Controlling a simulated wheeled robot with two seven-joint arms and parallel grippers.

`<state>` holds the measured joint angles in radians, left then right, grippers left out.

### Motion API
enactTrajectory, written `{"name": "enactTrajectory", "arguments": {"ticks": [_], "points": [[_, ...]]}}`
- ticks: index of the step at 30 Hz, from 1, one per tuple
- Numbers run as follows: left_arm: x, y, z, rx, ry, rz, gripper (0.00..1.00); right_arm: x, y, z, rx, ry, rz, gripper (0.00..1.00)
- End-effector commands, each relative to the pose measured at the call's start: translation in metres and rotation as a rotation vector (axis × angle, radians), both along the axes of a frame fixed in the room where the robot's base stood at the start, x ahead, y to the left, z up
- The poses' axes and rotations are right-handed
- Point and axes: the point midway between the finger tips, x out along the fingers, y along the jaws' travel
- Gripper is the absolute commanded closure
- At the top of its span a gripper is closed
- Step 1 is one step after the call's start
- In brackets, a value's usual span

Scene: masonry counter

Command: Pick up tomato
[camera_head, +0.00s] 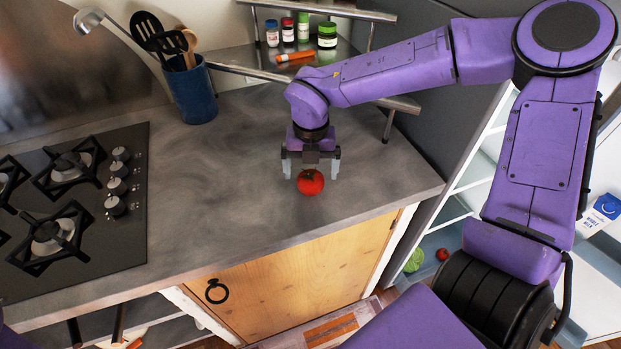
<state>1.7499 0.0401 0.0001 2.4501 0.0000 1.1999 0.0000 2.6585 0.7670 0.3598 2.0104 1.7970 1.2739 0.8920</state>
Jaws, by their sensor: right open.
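A red tomato (310,183) sits on the grey counter (225,185), near its right front part. My right gripper (311,172) points down directly above the tomato. Its two pale fingers are spread apart, one to each side of the tomato's upper part. I cannot tell whether the fingers touch it. My left gripper is not in view.
A gas hob (75,205) fills the counter's left side. A blue utensil pot (190,90) stands at the back. A rack with several jars (327,36) is behind my right arm. Open shelves (450,215) with a milk carton (601,210) are at right.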

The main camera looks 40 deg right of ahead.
Motion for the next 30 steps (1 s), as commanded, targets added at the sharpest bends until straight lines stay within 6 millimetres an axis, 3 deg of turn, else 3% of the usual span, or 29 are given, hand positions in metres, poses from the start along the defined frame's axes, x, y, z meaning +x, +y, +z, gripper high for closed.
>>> {"name": "enactTrajectory", "arguments": {"ticks": [5,12,18,30], "points": [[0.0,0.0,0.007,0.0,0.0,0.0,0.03,-0.001,0.0,-0.024,-0.001,0.002,0.003,0.02],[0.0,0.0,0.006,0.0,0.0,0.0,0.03,0.0,0.0,-0.027,-0.001,0.0,0.003,0.05],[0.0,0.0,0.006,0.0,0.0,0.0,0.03,0.0,0.0,-0.027,-0.001,0.001,0.004,0.65],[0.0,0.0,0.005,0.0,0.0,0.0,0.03,0.001,0.001,-0.017,-0.001,-0.003,0.004,0.65]]}}
